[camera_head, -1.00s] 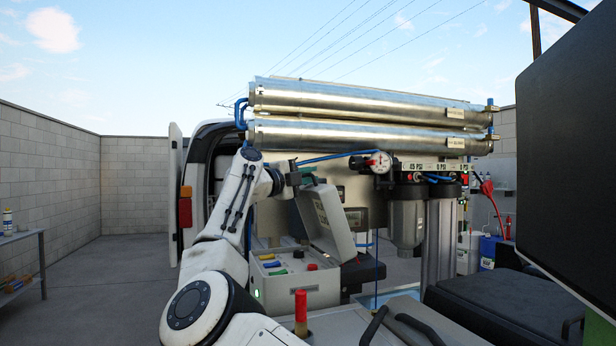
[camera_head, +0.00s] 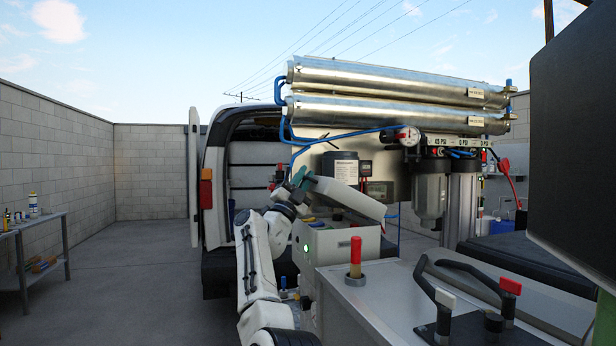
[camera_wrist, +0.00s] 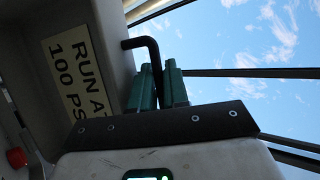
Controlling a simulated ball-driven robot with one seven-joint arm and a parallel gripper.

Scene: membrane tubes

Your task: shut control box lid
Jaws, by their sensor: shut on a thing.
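The control box (camera_head: 338,243) is a pale box with a green light on its front, in the middle of the head view. Its lid (camera_head: 347,196) is hinged partway down and tilted over the box, with a gap still showing on the left. My gripper (camera_head: 300,179) is at the lid's raised left edge. In the wrist view, the teal fingers of my gripper (camera_wrist: 160,85) are shut on the black bent handle (camera_wrist: 150,50) of the lid. The lid's inner face (camera_wrist: 100,25) carries a "RUN AT 100 PS…" label. Most of the box's top panel is hidden under the lid.
Steel membrane tubes (camera_head: 400,100) with blue hoses hang above and behind the box. A gauge (camera_head: 407,136) and filter housings (camera_head: 430,190) stand to the right. A red-capped post (camera_head: 355,255) and black handles (camera_head: 465,280) are in front. Open floor lies left.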

